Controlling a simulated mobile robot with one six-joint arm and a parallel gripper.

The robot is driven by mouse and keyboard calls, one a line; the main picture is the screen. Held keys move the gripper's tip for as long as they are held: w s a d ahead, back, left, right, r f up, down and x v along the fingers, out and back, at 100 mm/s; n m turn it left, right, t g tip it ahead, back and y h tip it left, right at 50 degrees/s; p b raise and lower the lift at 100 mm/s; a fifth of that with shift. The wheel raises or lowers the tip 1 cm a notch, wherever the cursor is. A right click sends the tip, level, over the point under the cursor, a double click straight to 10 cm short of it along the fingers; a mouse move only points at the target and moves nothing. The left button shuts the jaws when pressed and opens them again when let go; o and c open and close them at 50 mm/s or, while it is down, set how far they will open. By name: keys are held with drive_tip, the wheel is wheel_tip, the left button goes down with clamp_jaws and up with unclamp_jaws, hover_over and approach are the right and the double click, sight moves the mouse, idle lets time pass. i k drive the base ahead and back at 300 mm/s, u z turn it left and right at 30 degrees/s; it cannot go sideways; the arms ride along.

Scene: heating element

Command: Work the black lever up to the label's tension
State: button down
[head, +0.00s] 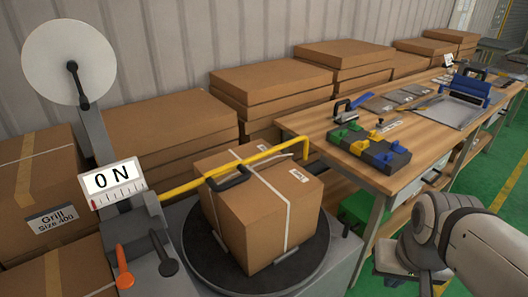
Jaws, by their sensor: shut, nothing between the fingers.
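The black lever (162,254) is on the strapping machine at the left, its round knob pointing down. The orange lever (122,267) hangs beside it. The display (112,182) above them reads 0 N. The cardboard box (262,215) sits on the dark round turntable (270,277) with white strap across its top and side. A small white label (299,176) is on the box top, its text too small to read. A yellow bent bar (220,170) reaches over the box. My white arm shows at the lower right, clear of the levers; my gripper's fingers are not visible.
Stacked cartons (265,84) line the wall. A carton labelled Grill (38,190) is at the left. Green floor (505,170) is open at the right.

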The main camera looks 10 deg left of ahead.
sight(168, 267)
drive_tip(key=u, duration=1.9)
